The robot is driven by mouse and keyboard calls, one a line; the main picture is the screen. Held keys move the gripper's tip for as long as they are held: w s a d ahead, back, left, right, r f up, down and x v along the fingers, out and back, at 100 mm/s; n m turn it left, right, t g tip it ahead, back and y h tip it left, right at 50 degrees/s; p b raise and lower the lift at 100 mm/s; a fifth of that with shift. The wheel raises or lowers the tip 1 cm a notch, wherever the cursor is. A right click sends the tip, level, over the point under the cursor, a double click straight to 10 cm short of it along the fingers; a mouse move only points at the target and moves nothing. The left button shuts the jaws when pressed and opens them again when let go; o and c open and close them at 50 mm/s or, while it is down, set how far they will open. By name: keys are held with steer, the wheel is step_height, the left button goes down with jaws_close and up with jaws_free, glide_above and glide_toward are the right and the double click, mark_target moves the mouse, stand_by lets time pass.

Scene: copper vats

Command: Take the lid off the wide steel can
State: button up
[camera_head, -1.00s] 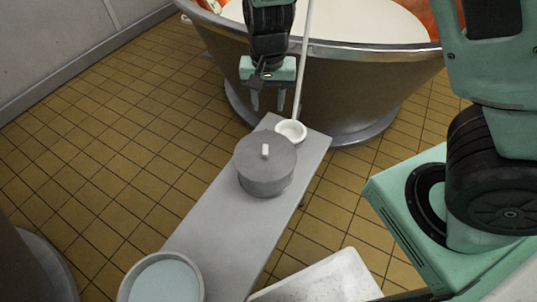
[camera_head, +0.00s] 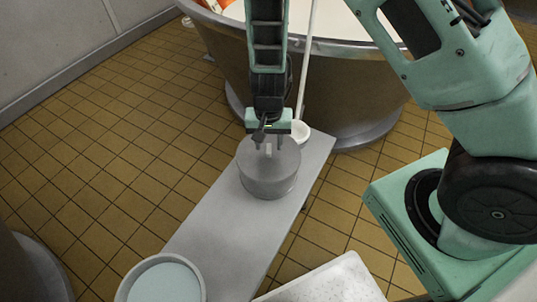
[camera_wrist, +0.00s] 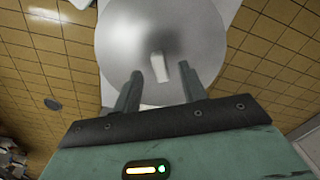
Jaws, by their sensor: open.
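The wide steel can (camera_head: 268,184) stands upright on a narrow grey bench. Its flat round lid (camera_head: 251,160) is on top, with a small pale upright knob (camera_head: 268,149) at the centre. The lid (camera_wrist: 125,45) fills the upper middle of the wrist view, with the knob (camera_wrist: 160,68) standing from it. My gripper (camera_head: 268,143) is above the lid, pointing down, its fingers open. In the wrist view my gripper (camera_wrist: 158,82) has one finger on each side of the knob, with gaps showing. I cannot tell how far down the fingertips reach beside it.
The grey bench (camera_head: 222,230) is clear in front of the can. A round tub with pale liquid (camera_head: 165,282) stands at its near end. A white ladle bowl (camera_head: 300,132) with a long handle is just behind the can. A large copper vat (camera_head: 340,100) stands beyond.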

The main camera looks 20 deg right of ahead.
steer(key=shift+f, duration=0.95)
steer(key=shift+c, duration=0.3)
jaws_close()
